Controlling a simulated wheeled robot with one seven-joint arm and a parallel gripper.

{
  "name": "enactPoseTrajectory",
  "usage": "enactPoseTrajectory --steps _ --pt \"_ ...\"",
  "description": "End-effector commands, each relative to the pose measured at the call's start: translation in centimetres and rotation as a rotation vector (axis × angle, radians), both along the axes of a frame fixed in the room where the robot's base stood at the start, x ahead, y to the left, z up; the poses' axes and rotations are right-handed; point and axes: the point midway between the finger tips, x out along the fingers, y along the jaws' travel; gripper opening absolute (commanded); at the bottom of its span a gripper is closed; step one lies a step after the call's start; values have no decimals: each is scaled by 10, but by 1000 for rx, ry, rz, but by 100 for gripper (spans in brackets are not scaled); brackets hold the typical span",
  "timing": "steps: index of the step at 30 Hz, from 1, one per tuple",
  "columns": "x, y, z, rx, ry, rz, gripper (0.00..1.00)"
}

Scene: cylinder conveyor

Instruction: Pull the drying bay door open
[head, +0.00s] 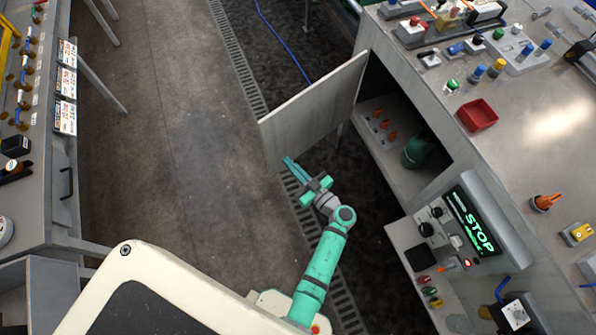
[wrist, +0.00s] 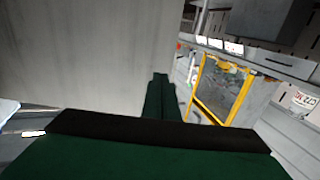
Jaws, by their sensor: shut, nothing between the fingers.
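The drying bay door (head: 316,105) is a flat grey panel in the head view. It stands swung well out from the bench, and the bay opening (head: 392,105) behind it is exposed. My gripper (head: 287,161) is shut and empty, with its tips at the lower near edge of the door. I cannot tell whether they touch it. In the wrist view, the shut fingers (wrist: 160,95) point at a large pale panel (wrist: 85,55), which looks like the door and fills the left half. No handle shows on the door's visible face.
Inside the bay are orange-topped pieces (head: 384,124) and a dark green cylinder (head: 416,152). A panel with a STOP display (head: 475,222) stands at the right. A red tray (head: 477,115) sits on the bench top. The floor left of the door is clear, up to another bench (head: 62,150).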

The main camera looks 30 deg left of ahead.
Motion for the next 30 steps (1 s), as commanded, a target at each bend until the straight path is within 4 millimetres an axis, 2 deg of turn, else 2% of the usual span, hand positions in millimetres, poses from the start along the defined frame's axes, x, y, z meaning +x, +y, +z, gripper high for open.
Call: enactPoseTrajectory --steps 6,12,17,30 --pt "15 37 0 0 -1 1 0" --pt "22 62 0 1 0 6 0" --pt "25 69 0 1 0 5 0" --pt "30 67 0 1 -1 -7 0"
